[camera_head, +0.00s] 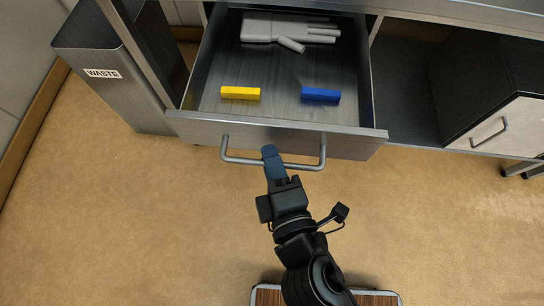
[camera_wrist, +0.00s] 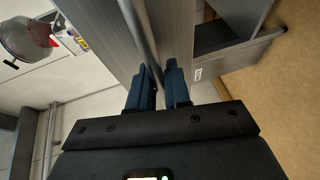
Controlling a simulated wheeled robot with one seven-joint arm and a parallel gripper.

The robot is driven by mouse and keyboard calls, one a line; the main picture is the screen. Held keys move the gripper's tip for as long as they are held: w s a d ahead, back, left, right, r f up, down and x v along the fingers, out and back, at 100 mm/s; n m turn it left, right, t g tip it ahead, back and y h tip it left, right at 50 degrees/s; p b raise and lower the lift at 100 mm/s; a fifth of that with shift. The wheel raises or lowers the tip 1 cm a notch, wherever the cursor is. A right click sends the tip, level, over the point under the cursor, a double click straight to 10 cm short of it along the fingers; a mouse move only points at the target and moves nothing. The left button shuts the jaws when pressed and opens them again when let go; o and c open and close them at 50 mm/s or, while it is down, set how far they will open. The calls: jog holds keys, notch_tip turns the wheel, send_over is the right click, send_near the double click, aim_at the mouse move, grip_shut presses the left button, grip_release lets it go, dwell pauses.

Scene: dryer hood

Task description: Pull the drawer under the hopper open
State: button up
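The grey metal drawer (camera_head: 275,133) stands well out from under the counter, its inside in plain view. Its bar handle (camera_head: 240,160) runs across the front face. The hopper cannot be made out for certain.
The drawer holds a yellow block (camera_head: 240,93), a blue block (camera_head: 320,94) and a grey glove (camera_head: 290,29). A waste bin (camera_head: 110,70) stands to the left. A dark cabinet (camera_head: 490,90) stands to the right. The floor in front is clear.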

jog(key=o, duration=0.4)
jog(key=shift+c, duration=0.2)
jog(key=b+v, duration=0.1)
jog(key=v, duration=0.7)
jog(key=shift+w, duration=0.1)
dwell(0.3)
jog(key=s+d+r+m+h+p, duration=0.2)
jog(key=s+d+r+m, duration=0.4)
jog(key=d+m, duration=0.4)
jog(key=s+d+r+m+h+p, duration=0.3)
jog(key=s+d+r+m, duration=0.3)
jog(key=s+d+m, duration=0.2)
jog(key=d+m, duration=0.2)
jog(key=m, duration=0.1)
jog(key=shift+d+r+h, duration=0.25)
jog(key=shift+r+h, duration=0.1)
jog(key=shift+h, duration=0.05)
